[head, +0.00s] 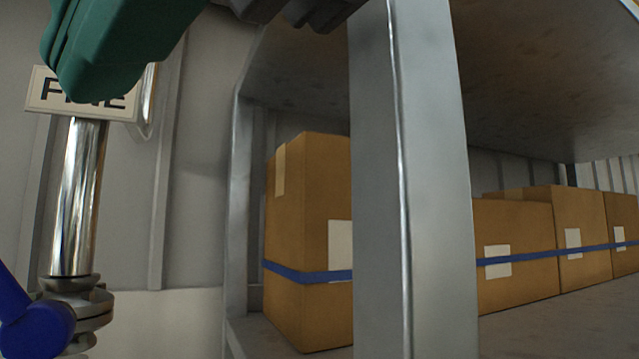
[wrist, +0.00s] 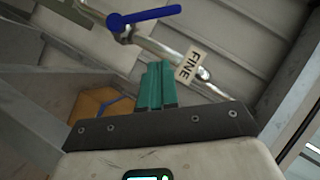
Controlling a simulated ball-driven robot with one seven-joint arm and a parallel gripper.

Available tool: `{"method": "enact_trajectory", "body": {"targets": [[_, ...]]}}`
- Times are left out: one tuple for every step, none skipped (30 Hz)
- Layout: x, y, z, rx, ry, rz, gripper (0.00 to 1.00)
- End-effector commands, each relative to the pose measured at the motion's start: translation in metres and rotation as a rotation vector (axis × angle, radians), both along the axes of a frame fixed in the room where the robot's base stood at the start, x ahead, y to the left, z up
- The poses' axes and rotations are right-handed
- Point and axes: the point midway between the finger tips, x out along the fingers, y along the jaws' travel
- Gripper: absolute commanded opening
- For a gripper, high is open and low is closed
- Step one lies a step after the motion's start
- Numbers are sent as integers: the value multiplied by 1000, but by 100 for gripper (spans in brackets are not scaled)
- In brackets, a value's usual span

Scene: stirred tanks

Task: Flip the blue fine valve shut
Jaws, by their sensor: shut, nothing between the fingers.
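The blue valve handle (head: 38,328) is at the lower left of the head view, partly cut off by the frame edge. It sits by a grey flanged fitting on a shiny upright pipe (head: 75,200). In the wrist view the blue lever (wrist: 146,17) is at the top, angled across the pipe. The FINE sign (head: 40,88) is on the pipe above the valve, partly hidden by my gripper. My gripper (head: 75,75) has green fingers in front of the sign, well above the handle. In the wrist view the fingers (wrist: 157,66) are shut and empty, apart from the lever.
A grey metal post (head: 410,180) stands right of the pipe as part of a shelf frame. Cardboard boxes (head: 515,285) with blue straps sit on the shelf behind it. A ribbed grey wall (head: 200,200) lies behind the pipe.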

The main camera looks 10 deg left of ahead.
Motion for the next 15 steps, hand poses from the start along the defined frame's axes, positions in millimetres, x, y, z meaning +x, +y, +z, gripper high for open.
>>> {"method": "enact_trajectory", "body": {"targets": [[4, 9, -1, -2, 1, 3, 0], [7, 14, -2, -2, 0, 4, 0], [11, 20, -6, -3, 2, 3, 0], [14, 25, -7, -2, 1, 2, 0], [17, 30, -9, -3, 2, 3, 0], [20, 36, -12, -1, 2, 3, 0], [23, 41, -14, -1, 2, 2, 0], [26, 46, -16, -2, 3, 4, 0], [30, 52, -19, -2, 2, 3, 0], [32, 56, -21, -2, 2, 2, 0], [35, 61, -23, -1, 2, 2, 0], [34, 66, -26, -1, 0, 3, 0], [32, 70, -29, -1, 0, 6, 0], [31, 73, -32, 0, 1, 5, 0], [29, 77, -36, -1, 1, 4, 0]]}}
